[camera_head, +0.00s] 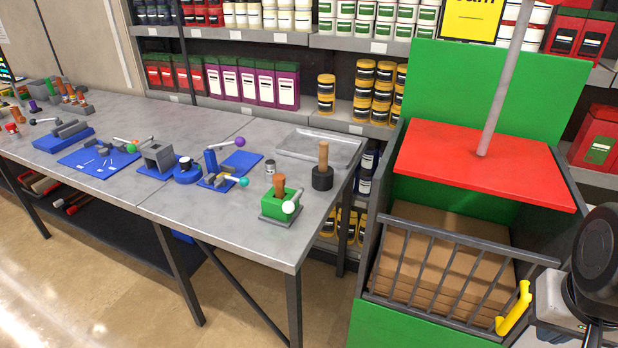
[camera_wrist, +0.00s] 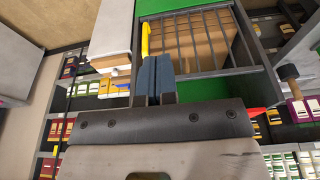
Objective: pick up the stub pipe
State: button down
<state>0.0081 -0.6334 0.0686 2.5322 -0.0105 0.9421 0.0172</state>
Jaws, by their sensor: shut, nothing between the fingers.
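I cannot tell for certain which part is the stub pipe. A small grey metal cylinder (camera_head: 271,166) stands upright on the workbench (camera_head: 178,206), near the front of the clear tray. A brown cylinder (camera_head: 279,183) stands in a green block (camera_head: 280,204) with a white-knobbed lever. My gripper (camera_wrist: 153,75) is shut and empty in the wrist view, its two dark blue-grey fingers side by side. It points towards the barred bin, well away from the bench parts. The head view shows dark parts of my arm at the right edge, but not the fingertips.
The green bin (camera_head: 430,325) with a barred gate, yellow handle (camera_head: 514,307) and red lid (camera_head: 485,165) stands right of the bench. A wooden-handled black tool (camera_head: 322,177), a clear tray (camera_head: 320,147) and several blue-based fixtures crowd the bench. Its front right corner is clear.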

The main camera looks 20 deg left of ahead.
jog(key=c, duration=1.8)
grip_release()
jog(key=shift+c, duration=0.2)
jog(key=o, duration=1.1)
jog(key=shift+c, duration=0.2)
jog(key=w+a+r+n+t, duration=0.1)
jog(key=w+a+t, duration=0.15)
jog(key=w, duration=0.55)
jog(key=w+a+r+n+t, duration=0.15)
jog(key=w+a, duration=0.25)
jog(key=w, duration=0.5)
jog(key=w+a+n+t+y, duration=0.3)
jog(key=w+a+n, duration=0.1)
jog(key=w+a, duration=0.85)
jog(key=n+g+y, duration=0.6)
jog(key=n+y, duration=0.3)
jog(key=y, duration=0.1)
send_near(278, 179)
jog(key=f, duration=0.1)
jog(key=w+a+f, duration=0.2)
jog(key=shift+a+f, duration=0.2)
jog(key=shift+f, duration=0.2)
